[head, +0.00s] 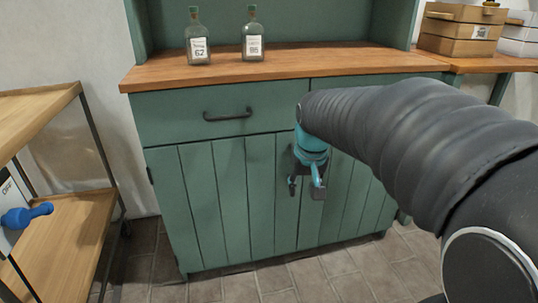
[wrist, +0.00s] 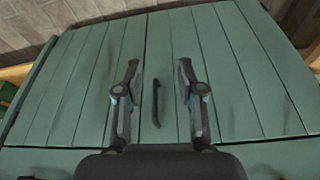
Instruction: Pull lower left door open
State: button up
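The lower left door (head: 215,200) is a green planked panel below a drawer on the cabinet, and it looks closed in the head view. My gripper (head: 305,187) is in front of the cabinet near the seam between the lower doors. In the wrist view my gripper (wrist: 157,78) is open, with one finger on each side of a dark vertical handle (wrist: 156,102). Gaps show between both fingers and the handle. My arm and gripper hide the handle area and part of the right door (head: 345,200) in the head view.
A drawer with a dark handle (head: 228,114) sits above the left door. Two bottles (head: 198,45) (head: 253,42) stand on the wooden top (head: 280,65). A wooden shelf cart (head: 75,215) stands at the left. Bare tiled floor (head: 235,287) lies in front of the cabinet.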

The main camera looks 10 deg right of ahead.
jog(key=w+d+r+t+b, duration=0.1)
jog(key=w+d+r, duration=0.15)
jog(key=w, duration=0.45)
jog(key=w+d+r, duration=0.1)
jog(key=w+r, duration=0.2)
jog(key=w, duration=0.5)
jog(key=shift+m, duration=0.3)
jog(key=x, duration=0.4)
jog(key=b+x, duration=0.1)
jog(key=x, duration=0.4)
jog(key=b+x, duration=0.1)
jog(key=x, duration=0.3)
jog(key=shift+s+f, duration=0.2)
jog(key=shift+f, duration=0.3)
grip_shut()
